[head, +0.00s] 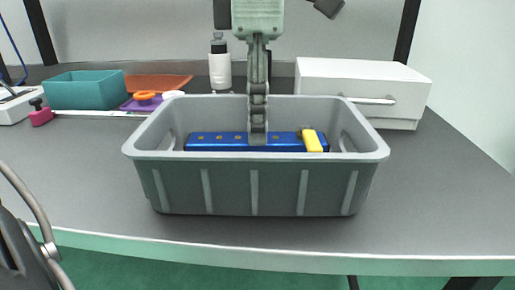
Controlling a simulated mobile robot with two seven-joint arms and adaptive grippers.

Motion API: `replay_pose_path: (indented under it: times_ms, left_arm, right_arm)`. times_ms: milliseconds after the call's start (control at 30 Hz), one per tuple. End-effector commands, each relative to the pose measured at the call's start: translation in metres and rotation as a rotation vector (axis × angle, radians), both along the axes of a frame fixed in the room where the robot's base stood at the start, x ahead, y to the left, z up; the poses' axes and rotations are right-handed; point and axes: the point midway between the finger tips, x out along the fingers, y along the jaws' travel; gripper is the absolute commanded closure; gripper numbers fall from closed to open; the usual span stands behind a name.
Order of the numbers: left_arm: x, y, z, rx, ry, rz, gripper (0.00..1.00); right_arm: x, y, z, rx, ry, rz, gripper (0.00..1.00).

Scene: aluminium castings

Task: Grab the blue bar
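The blue bar (222,143) lies lengthwise inside the grey crate (230,188), with a row of small yellowish spots on it. The crate's front wall hides its lower part. My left gripper (258,136) points straight down into the crate at the middle of the bar. It is seen edge-on, and its near finger covers a strip of the bar. The far finger is hidden, so I cannot tell whether it is open or closed on the bar. My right gripper is not in view.
A yellow piece (312,141) is at the bar's right end in the crate. Behind stand a white drawer box (345,82), a white bottle (220,72) and a teal bin (85,94). An orange ring (145,95) lies back left. The table (440,185) is clear right of the crate.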

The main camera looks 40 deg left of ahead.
Motion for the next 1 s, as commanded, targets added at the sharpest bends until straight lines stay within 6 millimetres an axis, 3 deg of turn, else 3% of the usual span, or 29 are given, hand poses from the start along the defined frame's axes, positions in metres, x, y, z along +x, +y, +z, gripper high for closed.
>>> replay_pose_path:
  times_ms: [200, 467, 800, 1000]
  left_arm:
    - [0.000, 0.001, -0.029, -0.001, 0.001, 0.002, 0.60]
    - [0.001, 0.001, -0.031, -0.001, -0.002, 0.002, 0.60]
    - [0.001, 0.001, -0.031, -0.001, -0.002, 0.002, 1.00]
    - [0.001, 0.001, -0.030, 0.000, -0.003, 0.002, 1.00]
  right_arm:
    - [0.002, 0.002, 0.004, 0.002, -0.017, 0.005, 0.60]
    - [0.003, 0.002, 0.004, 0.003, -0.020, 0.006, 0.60]
    - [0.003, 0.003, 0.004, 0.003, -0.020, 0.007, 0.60]
    - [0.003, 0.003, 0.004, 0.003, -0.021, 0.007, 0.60]
